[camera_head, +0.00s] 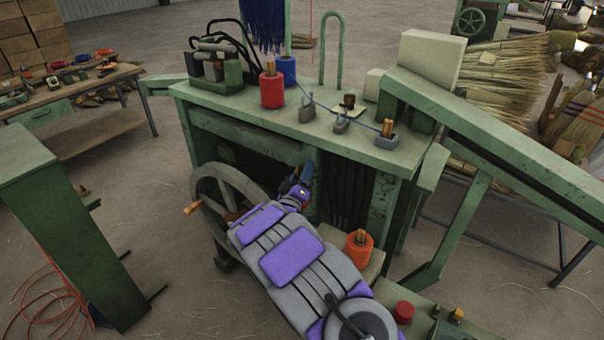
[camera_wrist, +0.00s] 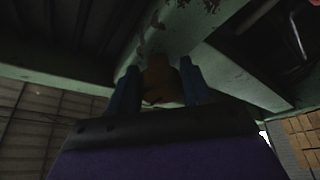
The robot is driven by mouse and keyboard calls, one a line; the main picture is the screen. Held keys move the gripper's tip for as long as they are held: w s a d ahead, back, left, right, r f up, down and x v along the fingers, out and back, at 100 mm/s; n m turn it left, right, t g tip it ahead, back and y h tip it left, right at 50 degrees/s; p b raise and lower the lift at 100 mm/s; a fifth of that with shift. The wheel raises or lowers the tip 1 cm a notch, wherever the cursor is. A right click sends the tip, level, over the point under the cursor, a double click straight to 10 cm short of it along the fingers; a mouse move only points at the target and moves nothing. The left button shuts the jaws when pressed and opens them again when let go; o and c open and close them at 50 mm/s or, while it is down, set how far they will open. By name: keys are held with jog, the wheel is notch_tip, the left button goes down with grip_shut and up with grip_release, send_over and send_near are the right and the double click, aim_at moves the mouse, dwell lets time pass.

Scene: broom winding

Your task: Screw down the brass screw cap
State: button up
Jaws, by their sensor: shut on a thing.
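My gripper (camera_head: 305,172) reaches under the front of the green machine's table, just right of the spoked handwheel. In the wrist view, the two blue fingers of my gripper (camera_wrist: 158,74) are closed on either side of a dull orange-brown piece, the brass screw cap (camera_wrist: 160,84). The cap sits against the underside of a green machine beam (camera_wrist: 178,32). The picture is dark, so I cannot tell how far the cap is threaded on. In the head view the cap is hidden behind my gripper and the table front.
The spoked handwheel (camera_head: 232,193) with a wooden handle stands close left of my gripper. The green machine table (camera_head: 325,122) overhangs it, carrying a red spool (camera_head: 271,88) and a blue spool (camera_head: 286,70). An orange spool (camera_head: 358,250) stands right of my arm.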

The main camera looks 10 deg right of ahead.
jog(key=shift+a, duration=0.1)
jog(key=c, duration=0.4)
